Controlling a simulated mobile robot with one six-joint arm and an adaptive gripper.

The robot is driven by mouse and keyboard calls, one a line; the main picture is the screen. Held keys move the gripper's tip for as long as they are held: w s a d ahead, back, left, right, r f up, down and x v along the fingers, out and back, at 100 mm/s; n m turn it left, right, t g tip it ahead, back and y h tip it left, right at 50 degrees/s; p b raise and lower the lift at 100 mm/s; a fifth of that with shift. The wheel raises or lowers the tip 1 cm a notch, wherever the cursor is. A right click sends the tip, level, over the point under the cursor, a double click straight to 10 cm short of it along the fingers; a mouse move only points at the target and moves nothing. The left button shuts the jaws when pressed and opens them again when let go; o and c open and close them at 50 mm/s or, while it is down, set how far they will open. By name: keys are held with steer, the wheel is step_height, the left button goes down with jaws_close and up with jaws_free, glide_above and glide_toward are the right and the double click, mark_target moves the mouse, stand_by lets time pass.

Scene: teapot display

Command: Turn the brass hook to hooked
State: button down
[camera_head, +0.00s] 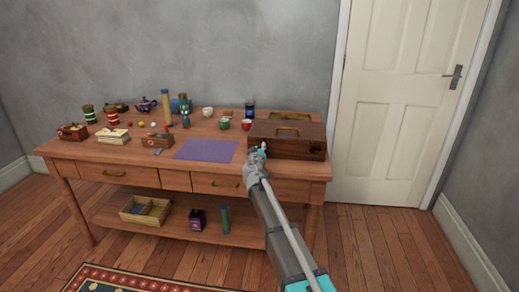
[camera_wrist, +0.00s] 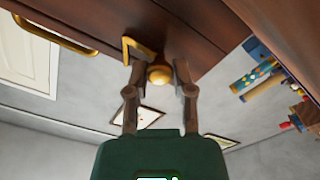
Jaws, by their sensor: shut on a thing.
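The brass hook (camera_wrist: 134,48) is a bent brass piece with a round knob (camera_wrist: 159,74) on the dark wooden face of a box. In the wrist view the knob sits between the two fingers of my gripper (camera_wrist: 160,68), which is shut on it. In the head view my gripper (camera_head: 259,152) is at the front left of the wooden box (camera_head: 309,148), near the table's front edge. There my gripper hides the hook. The box has a brass handle (camera_head: 288,131) on its lid.
The wooden table (camera_head: 120,150) holds a purple mat (camera_head: 207,150) left of my gripper. Behind and further left are cups, a teapot (camera_head: 146,105), tins and small boxes. A basket (camera_head: 145,211) and canisters stand on the lower shelf. Floor right of the table is clear.

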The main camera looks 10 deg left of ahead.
steer(key=n, duration=1)
steer(key=shift+n, duration=0.4)
steer(key=shift+c, duration=2.4)
jaws_free()
steer(key=s, duration=1.2)
steer(key=shift+a, duration=0.25)
steer(key=shift+f, duration=0.1)
